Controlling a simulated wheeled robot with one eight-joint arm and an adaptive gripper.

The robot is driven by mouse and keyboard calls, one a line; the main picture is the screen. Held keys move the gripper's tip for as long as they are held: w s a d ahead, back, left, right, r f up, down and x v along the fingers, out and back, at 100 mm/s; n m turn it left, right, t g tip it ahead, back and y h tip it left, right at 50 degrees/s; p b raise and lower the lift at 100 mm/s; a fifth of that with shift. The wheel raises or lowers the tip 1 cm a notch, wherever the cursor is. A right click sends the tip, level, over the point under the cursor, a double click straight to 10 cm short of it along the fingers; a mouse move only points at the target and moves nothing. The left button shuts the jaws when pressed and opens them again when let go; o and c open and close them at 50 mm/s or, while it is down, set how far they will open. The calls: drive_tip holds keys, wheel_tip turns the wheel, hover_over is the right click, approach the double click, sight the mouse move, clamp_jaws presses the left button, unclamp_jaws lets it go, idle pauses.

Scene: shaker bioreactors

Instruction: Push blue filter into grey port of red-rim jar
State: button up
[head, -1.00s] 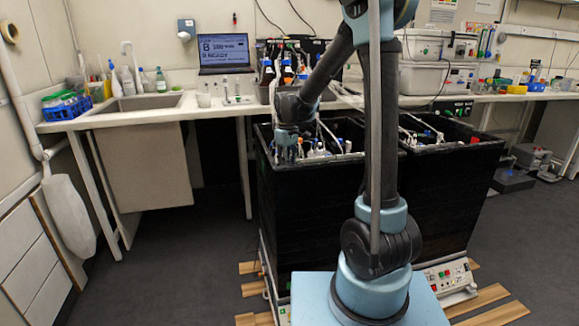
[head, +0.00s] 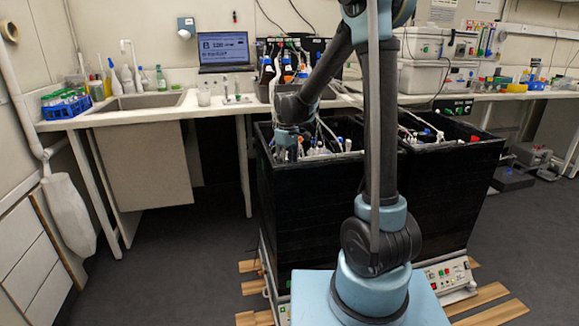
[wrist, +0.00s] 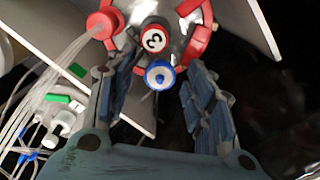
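In the wrist view the red-rim jar (wrist: 188,35) is at the top, with a red round port at its left and a cap marked 3 on it. The blue filter (wrist: 160,75), a blue disc with a white rim, is at the jar's near edge, between and just past my fingertips. My gripper (wrist: 160,85) is open; a gap shows between the filter and the right finger, and the left finger is close to the filter. I cannot make out the grey port clearly. In the head view my gripper (head: 286,150) reaches down into the left black box, its fingers mostly hidden.
Clear tubes (wrist: 30,105) and white and green connectors (wrist: 62,115) lie left of my gripper. The black box (head: 310,215) has high walls around my gripper. A second black box (head: 450,180) stands to the right. A bench with a sink (head: 145,102) is behind.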

wheel_tip(320, 180, up, 12)
idle(0.9)
